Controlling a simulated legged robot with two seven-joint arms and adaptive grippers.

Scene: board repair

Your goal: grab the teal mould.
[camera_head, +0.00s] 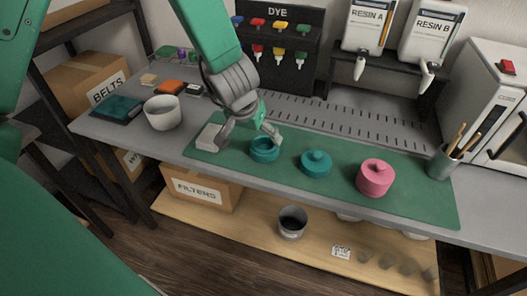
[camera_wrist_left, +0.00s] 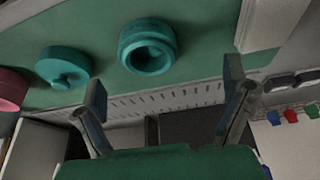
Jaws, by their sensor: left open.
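The teal mould (camera_head: 264,151) is a round open cup with a hollow centre, standing on the green mat (camera_head: 420,205). In the left wrist view the teal mould (camera_wrist_left: 147,47) lies beyond the fingertips, with nothing between the fingers. A teal lid with a knob (camera_head: 316,164) sits to its right, apart from it; it also shows in the wrist view (camera_wrist_left: 63,68). My left gripper (camera_head: 250,137) is open and empty, just above and to the left of the mould, one finger close to its rim. My right gripper is not in view.
A pale block (camera_head: 209,137) lies left of the mould, close to my gripper. A pink lidded mould (camera_head: 375,178) stands right on the mat. A white bowl (camera_head: 163,112) is at left, a grey cup with sticks (camera_head: 441,163) at right. Dye and resin dispensers stand behind.

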